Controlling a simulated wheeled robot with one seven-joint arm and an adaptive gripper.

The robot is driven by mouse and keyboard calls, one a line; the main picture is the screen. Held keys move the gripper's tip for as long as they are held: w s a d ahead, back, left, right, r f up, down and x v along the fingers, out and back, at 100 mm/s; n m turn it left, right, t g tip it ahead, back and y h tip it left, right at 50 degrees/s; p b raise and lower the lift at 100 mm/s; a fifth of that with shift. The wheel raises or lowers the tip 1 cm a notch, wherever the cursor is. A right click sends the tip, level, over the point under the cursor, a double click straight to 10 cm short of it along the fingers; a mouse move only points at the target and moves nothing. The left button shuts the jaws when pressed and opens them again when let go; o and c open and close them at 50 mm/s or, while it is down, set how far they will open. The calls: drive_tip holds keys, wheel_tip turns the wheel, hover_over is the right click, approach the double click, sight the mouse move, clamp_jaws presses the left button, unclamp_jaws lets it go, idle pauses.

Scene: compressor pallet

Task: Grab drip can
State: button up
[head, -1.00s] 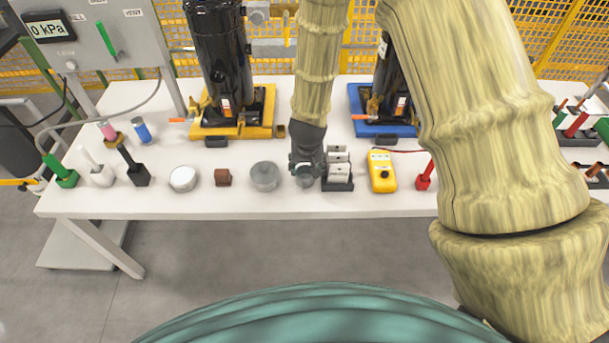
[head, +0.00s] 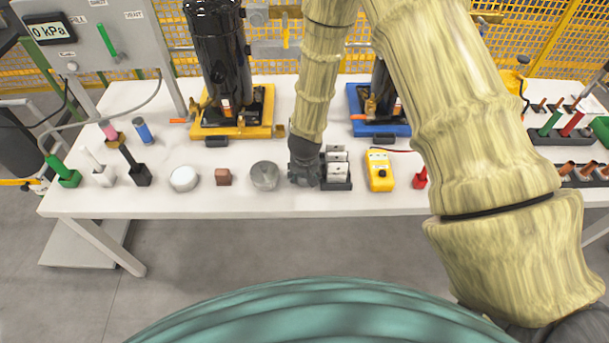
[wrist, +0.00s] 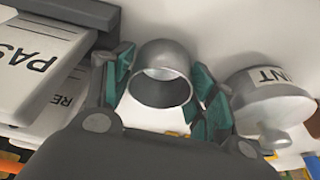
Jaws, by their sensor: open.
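A small grey metal can, which I take to be the drip can (wrist: 163,53), stands between the fingers of my gripper (wrist: 166,92) in the wrist view. Its round, dark mouth faces the camera. The teal finger pads are spread on either side of it, and I cannot tell whether either pad touches it. In the head view my gripper (head: 304,177) is low over the white table, between a grey lidded tin and a dark rack, and hides the can there.
The grey lidded tin (head: 264,175) stands close on the left; in the wrist view it (wrist: 275,98) is just right of the fingers. The dark rack (head: 337,186) with labelled blocks is close on the other side. A yellow meter (head: 380,172) lies beyond it on the table (head: 240,203).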

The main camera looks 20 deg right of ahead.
drive_tip(key=c, duration=0.8)
drive_tip(key=shift+o, duration=0.2)
